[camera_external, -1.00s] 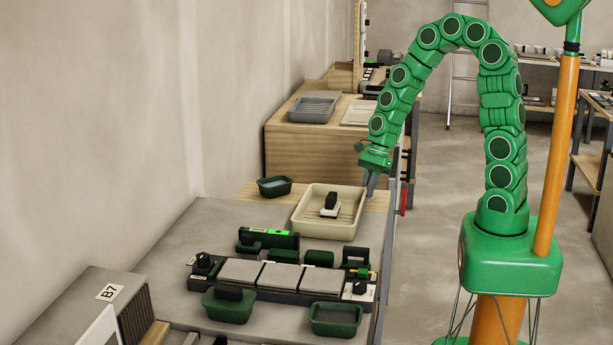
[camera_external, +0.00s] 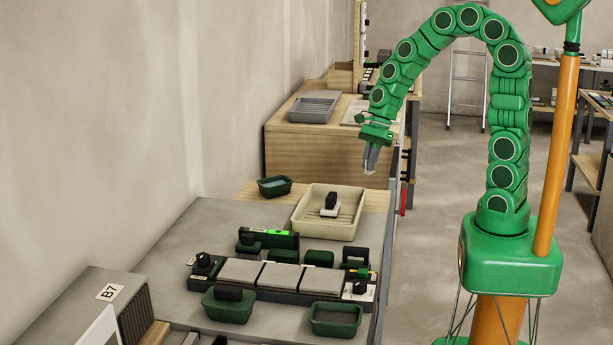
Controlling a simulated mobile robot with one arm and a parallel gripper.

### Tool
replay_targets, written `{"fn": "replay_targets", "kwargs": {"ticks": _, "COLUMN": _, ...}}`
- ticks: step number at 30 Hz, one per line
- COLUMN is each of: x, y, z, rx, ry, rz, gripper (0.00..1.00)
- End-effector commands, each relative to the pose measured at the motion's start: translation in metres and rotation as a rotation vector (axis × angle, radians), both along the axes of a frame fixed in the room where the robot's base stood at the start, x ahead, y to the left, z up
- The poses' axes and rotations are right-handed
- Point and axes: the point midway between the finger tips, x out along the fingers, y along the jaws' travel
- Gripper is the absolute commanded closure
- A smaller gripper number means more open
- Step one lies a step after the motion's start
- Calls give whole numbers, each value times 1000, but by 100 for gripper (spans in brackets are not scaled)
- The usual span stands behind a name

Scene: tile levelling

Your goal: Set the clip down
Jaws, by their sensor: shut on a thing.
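My gripper (camera_external: 370,165) is at the end of the green arm, pointing down, above the bench's right edge and beyond the beige tray. Its grey fingers are shut on the clip, of which only a small pale bit at the fingertips can be made out. The fingers are in the air, clear of the bench top. The beige tray (camera_external: 307,233) has a ribbed floor, and a small black-and-white piece (camera_external: 331,203) stands in it.
A row of grey tiles (camera_external: 283,276) lies in a dark frame on the bench, with green blocks behind it. Green bins (camera_external: 335,320) stand in front, and a small green tub (camera_external: 275,186) stands behind. A wooden counter (camera_external: 310,150) with a grey tray is further back.

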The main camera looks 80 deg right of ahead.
Motion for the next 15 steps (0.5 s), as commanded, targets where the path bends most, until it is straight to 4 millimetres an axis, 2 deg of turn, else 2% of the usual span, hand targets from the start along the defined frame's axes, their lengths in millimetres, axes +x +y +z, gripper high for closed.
{"fn": "replay_targets", "kwargs": {"ticks": 3, "x": 0, "y": 0, "z": 8, "rx": 0, "ry": 1, "rz": 0, "gripper": 100}}
{"fn": "replay_targets", "kwargs": {"ticks": 9, "x": 1, "y": 3, "z": 12, "rx": 3, "ry": 3, "rz": 7, "gripper": 100}}
{"fn": "replay_targets", "kwargs": {"ticks": 15, "x": 23, "y": 16, "z": 16, "rx": 2, "ry": 0, "rz": 58, "gripper": 100}}
